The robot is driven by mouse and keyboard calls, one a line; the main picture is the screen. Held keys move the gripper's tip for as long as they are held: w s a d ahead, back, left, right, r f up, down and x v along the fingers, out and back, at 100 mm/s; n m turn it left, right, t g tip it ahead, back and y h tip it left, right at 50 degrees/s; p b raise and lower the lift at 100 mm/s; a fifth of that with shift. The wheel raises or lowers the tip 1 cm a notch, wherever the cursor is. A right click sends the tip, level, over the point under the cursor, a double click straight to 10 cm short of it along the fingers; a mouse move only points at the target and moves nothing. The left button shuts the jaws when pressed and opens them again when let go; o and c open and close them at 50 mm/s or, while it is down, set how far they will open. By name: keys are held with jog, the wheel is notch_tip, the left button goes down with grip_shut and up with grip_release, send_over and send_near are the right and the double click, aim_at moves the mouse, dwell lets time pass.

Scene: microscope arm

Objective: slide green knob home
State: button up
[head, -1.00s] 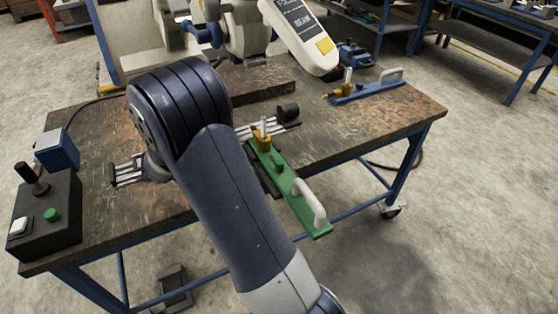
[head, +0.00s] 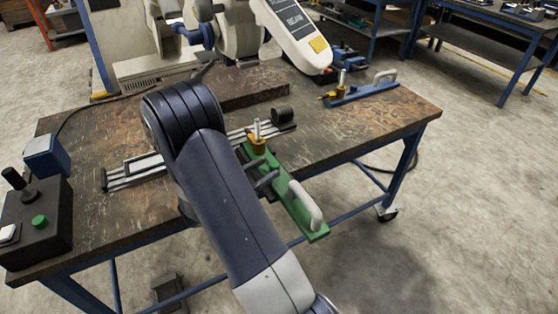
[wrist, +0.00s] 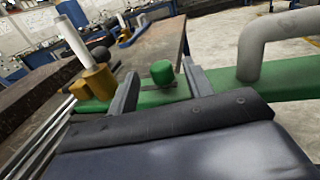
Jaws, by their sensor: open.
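The green knob (wrist: 162,72) is a short round stub on top of the green bar (head: 315,229). In the wrist view it stands between my two open fingertips, with a gap on each side. The bar also shows in the wrist view (wrist: 285,87), with a thick pale handle (head: 308,204) at one end and a brass block (head: 257,145) with an upright pin at the other. My gripper (head: 264,172) is open, low over the bar, holding nothing. Contact with the bar cannot be told.
Silver rails (head: 135,171) run across the worn table (head: 110,222), with a black cylinder (head: 281,115) at their right end. A blue bar with a handle (head: 360,92) lies at the back right. A control box (head: 38,240) with another green button stands at the left.

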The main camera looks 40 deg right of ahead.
aim_at(278, 162)
jog(key=d, duration=0.5)
jog(key=shift+s+d, duration=0.1)
jog(key=shift+d, duration=0.3)
grip_shut()
